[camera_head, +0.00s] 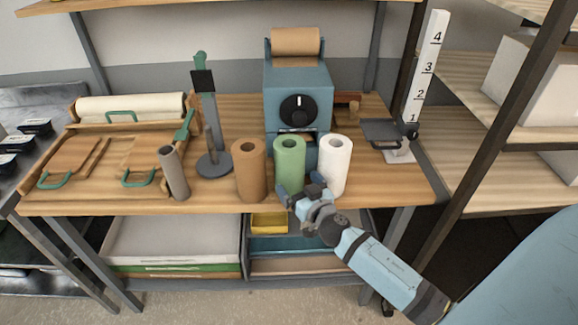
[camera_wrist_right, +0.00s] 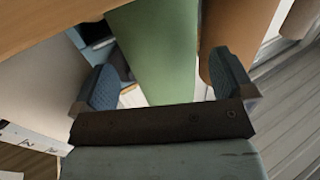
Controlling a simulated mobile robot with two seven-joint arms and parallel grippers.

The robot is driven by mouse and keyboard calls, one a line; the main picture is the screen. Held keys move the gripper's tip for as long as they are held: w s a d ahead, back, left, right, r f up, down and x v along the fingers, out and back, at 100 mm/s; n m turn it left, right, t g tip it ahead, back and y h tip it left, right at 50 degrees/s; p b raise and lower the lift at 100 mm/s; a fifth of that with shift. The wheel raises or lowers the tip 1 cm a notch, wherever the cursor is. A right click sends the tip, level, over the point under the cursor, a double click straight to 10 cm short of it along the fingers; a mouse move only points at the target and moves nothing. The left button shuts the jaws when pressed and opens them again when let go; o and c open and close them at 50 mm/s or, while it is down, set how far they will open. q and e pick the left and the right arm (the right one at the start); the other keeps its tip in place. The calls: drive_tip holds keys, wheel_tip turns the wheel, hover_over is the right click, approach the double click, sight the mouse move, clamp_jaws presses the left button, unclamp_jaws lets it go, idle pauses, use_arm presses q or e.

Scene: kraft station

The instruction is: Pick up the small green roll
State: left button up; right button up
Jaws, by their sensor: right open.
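The small green roll (camera_head: 289,160) stands upright near the front edge of the wooden table (camera_head: 110,204), between a brown roll (camera_head: 249,170) and a white roll (camera_head: 334,165). My right gripper (camera_head: 302,190) is at the lower front of the green roll in the head view. In the right wrist view, the green roll (camera_wrist_right: 160,50) fills the middle, between the two blue fingertips of the right gripper (camera_wrist_right: 165,82). The fingers are spread apart, and I cannot tell whether either touches the roll. My left gripper does not show.
The brown and white rolls stand close on either side. A blue machine (camera_head: 297,85) stands behind. A grey tube (camera_head: 173,172) and a dark stand (camera_head: 214,164) are to the left. A measuring post (camera_head: 424,70) stands at the right. Bins sit on the shelf below.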

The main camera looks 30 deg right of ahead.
drive_tip(key=w, duration=0.3)
drive_tip(key=w+p, duration=0.1)
drive_tip(key=w, duration=0.1)
drive_tip(key=shift+w+d, duration=0.25)
drive_tip(key=shift+d, duration=0.05)
drive_tip(key=c, duration=1.1)
